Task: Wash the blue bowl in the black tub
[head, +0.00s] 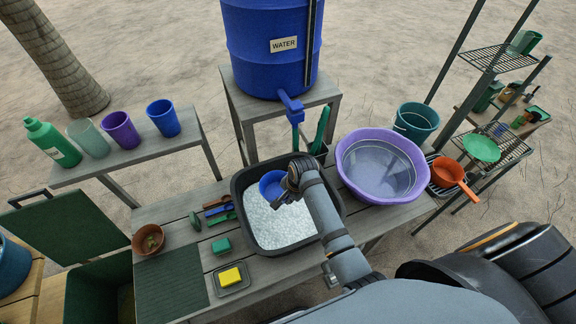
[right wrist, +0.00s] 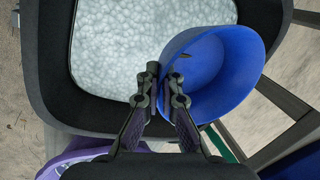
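The black tub (head: 335,228) stands on the table and holds white foamy water (head: 280,226). The blue bowl (head: 268,184) is at the tub's far inner side, over the foam. My right gripper (head: 292,180) is at the bowl's right side in the head view. In the right wrist view, the gripper (right wrist: 165,85) has one finger on each side of the rim of the bowl (right wrist: 225,75), shut on it. The bowl overlaps the tub wall there, and a small dark mark shows inside it. My left gripper is in neither view.
A purple basin (head: 350,165) of water stands right of the tub. Left of the tub are brushes (head: 218,208), a green block (head: 221,245), a yellow sponge (head: 231,277) on a dish, and a clay pot (head: 148,240). The blue water barrel's tap (head: 291,105) is behind.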

